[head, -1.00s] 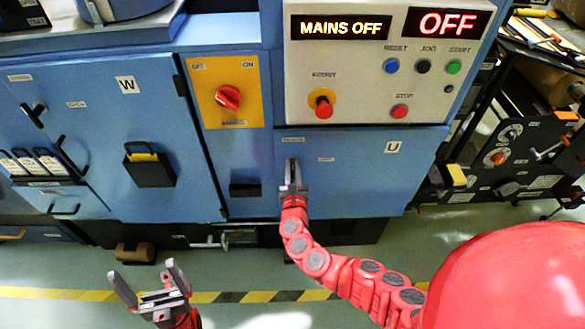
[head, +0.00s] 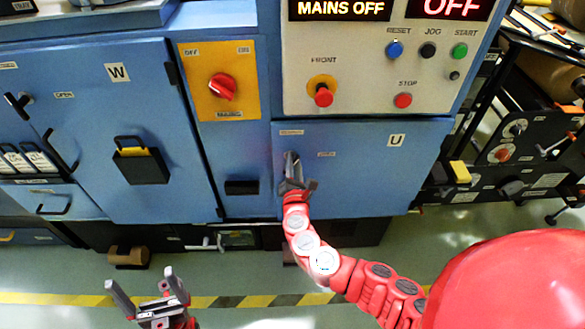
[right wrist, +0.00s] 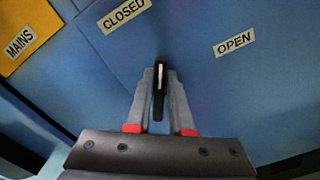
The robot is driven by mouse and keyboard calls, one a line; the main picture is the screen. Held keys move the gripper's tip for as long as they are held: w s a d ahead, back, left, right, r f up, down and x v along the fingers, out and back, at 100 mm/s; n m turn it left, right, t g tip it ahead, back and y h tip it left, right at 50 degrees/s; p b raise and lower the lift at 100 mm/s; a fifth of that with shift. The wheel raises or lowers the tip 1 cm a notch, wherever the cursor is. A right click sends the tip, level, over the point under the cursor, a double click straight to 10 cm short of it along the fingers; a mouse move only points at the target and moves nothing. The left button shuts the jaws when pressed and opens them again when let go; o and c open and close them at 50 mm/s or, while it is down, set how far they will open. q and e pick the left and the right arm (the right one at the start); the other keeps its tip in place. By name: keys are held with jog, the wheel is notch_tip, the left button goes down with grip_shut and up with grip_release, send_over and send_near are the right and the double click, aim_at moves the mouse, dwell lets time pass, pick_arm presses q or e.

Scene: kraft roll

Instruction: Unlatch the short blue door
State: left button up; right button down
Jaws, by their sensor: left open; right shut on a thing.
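The short blue door (head: 360,170), marked U, is shut, flush below the grey control panel. Its dark latch handle (right wrist: 159,78) is at the door's upper left. My right gripper (head: 291,160) is shut on this handle; in the right wrist view the two fingers (right wrist: 160,90) flank it. There the handle points up, between a CLOSED label (right wrist: 124,13) at upper left and an OPEN label (right wrist: 234,43) at right, nearer the CLOSED side. In the head view the fingers mostly hide the handle. My left gripper (head: 140,280) is open and empty, low at the left.
A taller blue door (head: 120,90) marked W, with a black handle, is to the left. A yellow plate with a red mains switch (head: 221,87) and a panel of buttons (head: 403,100) are above. Black machinery (head: 510,150) stands at right. The floor in front is open.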

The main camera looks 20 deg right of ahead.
jog(key=m+b, duration=0.1)
jog(key=m, duration=0.1)
jog(key=m+b, duration=0.2)
jog(key=f+m+b, duration=0.1)
jog(key=m+b, duration=0.1)
jog(key=shift+s+d+f, duration=0.1)
jog(key=shift+d, duration=0.15)
jog(key=m+b, duration=0.3)
jog(key=m, duration=0.1)
jog(key=shift+m+b, duration=0.5)
jog(key=shift+b, duration=0.05)
jog(key=shift+a, duration=0.1)
jog(key=c, duration=0.8)
grip_release()
jog(key=shift+c, duration=0.2)
